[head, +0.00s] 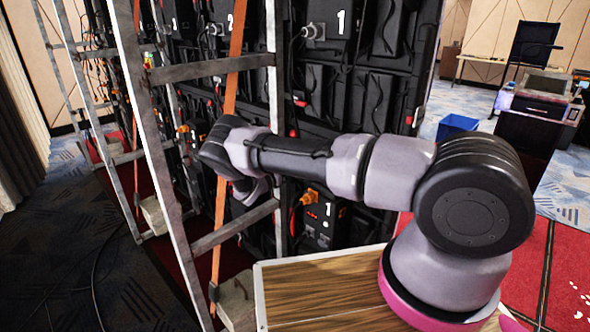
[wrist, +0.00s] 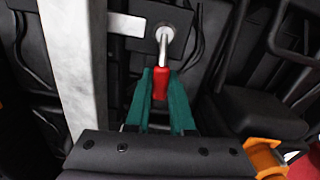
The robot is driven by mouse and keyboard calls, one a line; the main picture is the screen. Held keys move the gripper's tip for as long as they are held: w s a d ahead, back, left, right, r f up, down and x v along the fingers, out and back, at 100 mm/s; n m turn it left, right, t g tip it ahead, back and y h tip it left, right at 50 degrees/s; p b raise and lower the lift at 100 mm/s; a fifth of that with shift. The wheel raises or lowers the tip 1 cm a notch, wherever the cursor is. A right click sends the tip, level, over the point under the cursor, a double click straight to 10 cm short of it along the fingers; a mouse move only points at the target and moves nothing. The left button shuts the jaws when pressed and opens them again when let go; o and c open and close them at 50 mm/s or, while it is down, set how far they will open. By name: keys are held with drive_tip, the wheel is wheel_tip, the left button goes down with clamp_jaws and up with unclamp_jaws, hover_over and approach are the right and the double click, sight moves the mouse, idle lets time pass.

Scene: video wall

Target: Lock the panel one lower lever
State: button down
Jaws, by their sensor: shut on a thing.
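In the wrist view, the lever has a red handle (wrist: 160,84) hanging below a round metal pivot on a dark plate. My gripper (wrist: 161,77) has two green fingers, one on each side of the red handle, shut on it. The handle points down toward my gripper, nearly straight in this view. In the head view, panel one (head: 327,100) is the black panel marked 1 above and below. My arm reaches left across it, and the gripper's fingers and this lever are hidden there.
A metal frame upright (wrist: 75,60) stands close to the left of my gripper in the wrist view. An orange plug (wrist: 263,157) is at lower right, with black cables around. In the head view, the ladder-like metal frame (head: 160,170) and an orange strap (head: 226,130) are near my arm.

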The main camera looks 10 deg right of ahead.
drive_tip(key=shift+w+a+f+m, duration=0.1)
drive_tip(key=shift+w+a+m, duration=0.05)
drive_tip(key=shift+m, duration=0.35)
drive_tip(key=c, duration=0.8)
unclamp_jaws()
drive_tip(key=shift+w, duration=0.1)
drive_tip(key=shift+a, duration=0.15)
drive_tip(key=v, duration=1)
drive_tip(key=shift+s+a, duration=0.25)
